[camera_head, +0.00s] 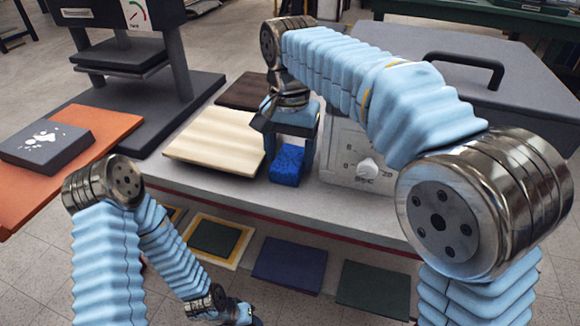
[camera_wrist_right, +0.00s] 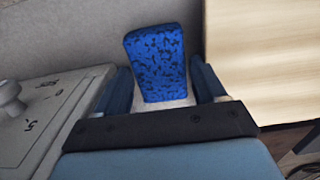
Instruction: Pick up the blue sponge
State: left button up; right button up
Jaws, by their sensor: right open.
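The blue sponge (camera_head: 287,165) has dark speckles and stands on the grey table by its front edge. In the right wrist view the sponge (camera_wrist_right: 157,62) shows between the two fingers. My right gripper (camera_head: 290,158) points down over the sponge, with its open fingers (camera_wrist_right: 160,90) on either side of it. I cannot tell whether they touch it. My left gripper (camera_head: 238,314) is low at the bottom of the head view, in front of the table and far from the sponge. Its jaws are too small and cut off to read.
A pale wooden board (camera_head: 215,140) lies close to the left of the sponge, and a white box with a dial (camera_head: 352,160) stands close to its right. A black press (camera_head: 130,60) is at back left. Coloured panels (camera_head: 290,264) sit below the table edge.

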jog(key=shift+f, duration=0.2)
jog(key=c, duration=0.7)
jog(key=shift+r, duration=0.1)
jog(key=shift+r, duration=0.6)
jog(key=s+a+r+p, duration=0.1)
jog(key=s+a+r, duration=0.2)
jog(key=r, duration=0.1)
jog(key=s+a+r+p, duration=0.1)
jog(key=s+a+r, duration=0.2)
jog(key=a, duration=0.1)
jog(key=s+a+r+p, duration=0.1)
jog(key=s+a+r, duration=0.2)
jog(key=r, duration=0.1)
jog(key=shift+a+r+p, duration=0.3)
jog(key=shift+a+r, duration=0.05)
jog(key=shift+a, duration=0.05)
